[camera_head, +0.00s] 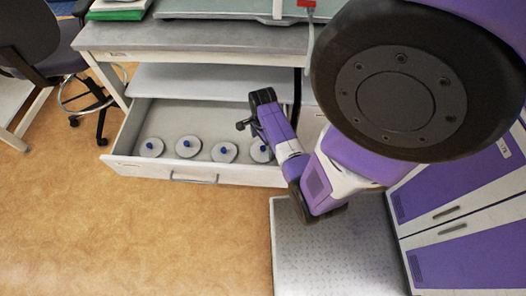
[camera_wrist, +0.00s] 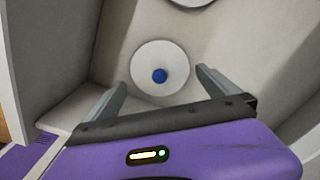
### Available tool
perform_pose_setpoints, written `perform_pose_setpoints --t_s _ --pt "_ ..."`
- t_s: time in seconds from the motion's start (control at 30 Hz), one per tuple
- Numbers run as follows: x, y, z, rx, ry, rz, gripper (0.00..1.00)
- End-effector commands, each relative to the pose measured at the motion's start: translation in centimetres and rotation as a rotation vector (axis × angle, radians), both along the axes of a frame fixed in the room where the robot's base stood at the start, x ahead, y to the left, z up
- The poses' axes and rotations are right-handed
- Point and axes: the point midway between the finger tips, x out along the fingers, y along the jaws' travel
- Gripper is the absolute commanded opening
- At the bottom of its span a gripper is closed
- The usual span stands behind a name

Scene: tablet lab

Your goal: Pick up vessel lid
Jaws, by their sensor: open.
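Several round grey-white vessel lids with blue knobs lie in a row in an open drawer. In the head view they include the far left lid (camera_head: 152,147), a second lid (camera_head: 188,147) and a third lid (camera_head: 224,152). The rightmost lid (camera_head: 260,153) is partly hidden by my arm. My gripper (camera_head: 243,125) is over the right part of the drawer. In the wrist view my gripper (camera_wrist: 160,85) is open and empty, with one lid (camera_wrist: 160,58) ahead, its blue knob between the finger directions. Another lid (camera_wrist: 190,2) is cut off at the top edge.
The drawer (camera_head: 195,174) is pulled out below a grey bench (camera_head: 190,38). Its walls rise around the lids, and a wall (camera_wrist: 45,50) is close on the left in the wrist view. A chair (camera_head: 85,75) stands left. Purple cabinets (camera_head: 465,225) stand right.

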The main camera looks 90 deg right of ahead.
Motion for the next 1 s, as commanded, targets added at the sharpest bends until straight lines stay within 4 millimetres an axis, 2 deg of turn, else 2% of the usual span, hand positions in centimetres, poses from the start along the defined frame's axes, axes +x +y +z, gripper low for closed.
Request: perform_pose_setpoints --t_s 0.1,0.2,0.5,0.57,0.73,0.77,1.0 --pt "0.0 0.1 -2.0 0.002 0.0 0.0 1.0" --pt "0.0 0.1 -3.0 0.0 0.0 0.0 1.0" --pt "0.0 0.0 -3.3 -0.002 0.0 0.002 1.0" --pt "0.0 0.0 -3.3 -0.001 0.0 0.002 0.9" --pt "0.0 0.1 -3.3 -0.001 0.0 0.002 0.57" --pt "0.0 0.0 -3.3 -0.001 0.0 0.002 0.53" --pt "0.0 0.0 -3.2 -0.001 0.0 0.002 0.53"
